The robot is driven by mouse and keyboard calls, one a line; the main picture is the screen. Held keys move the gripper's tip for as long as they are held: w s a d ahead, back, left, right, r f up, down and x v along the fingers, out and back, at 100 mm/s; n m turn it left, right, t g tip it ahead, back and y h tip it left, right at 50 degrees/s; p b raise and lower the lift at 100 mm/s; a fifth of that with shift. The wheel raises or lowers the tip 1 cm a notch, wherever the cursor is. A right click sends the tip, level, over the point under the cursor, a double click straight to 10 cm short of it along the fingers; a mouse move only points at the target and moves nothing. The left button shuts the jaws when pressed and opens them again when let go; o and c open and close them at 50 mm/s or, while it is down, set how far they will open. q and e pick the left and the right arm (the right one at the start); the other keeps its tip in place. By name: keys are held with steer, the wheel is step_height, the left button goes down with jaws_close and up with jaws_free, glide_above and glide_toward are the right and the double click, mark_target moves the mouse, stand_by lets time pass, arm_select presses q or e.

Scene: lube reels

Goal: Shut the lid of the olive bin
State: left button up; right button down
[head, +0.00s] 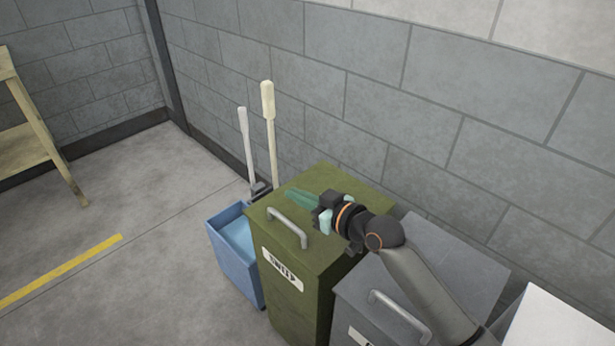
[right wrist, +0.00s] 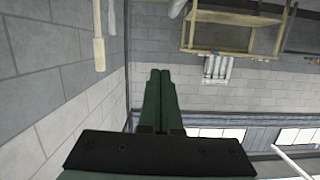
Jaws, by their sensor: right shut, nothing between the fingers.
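The olive bin (head: 290,290) stands against the grey block wall, with a white label on its front. Its lid (head: 335,175) lies flat on top and looks shut, with a grey bar handle (head: 290,226) near its front edge. My right gripper (head: 290,194) is above the lid, behind the handle, with its green fingers together and empty. The fingers also show shut in the right wrist view (right wrist: 160,75). Whether they touch the lid I cannot tell. My right forearm hides the lid's right part. My left gripper is not in view.
A grey bin (head: 450,262) stands close on the right, partly under my right arm. A blue bucket (head: 222,262) with upright long handles (head: 269,130) is on the left. A wooden table (head: 35,125) stands at far left.

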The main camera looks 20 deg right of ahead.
mark_target(294, 226)
steer(key=shift+s+a+f+n+b, duration=0.15)
steer(key=shift+a+f+n, duration=0.05)
steer(key=shift+f, duration=0.4)
steer(key=shift+s+a+f+n+b, duration=0.1)
steer(key=shift+a+f+n+b, duration=0.1)
steer(key=shift+f, duration=0.7)
steer(key=shift+s+a+f+h, duration=0.1)
steer(key=shift+a+f+h, duration=0.1)
steer(key=shift+f+h, duration=0.1)
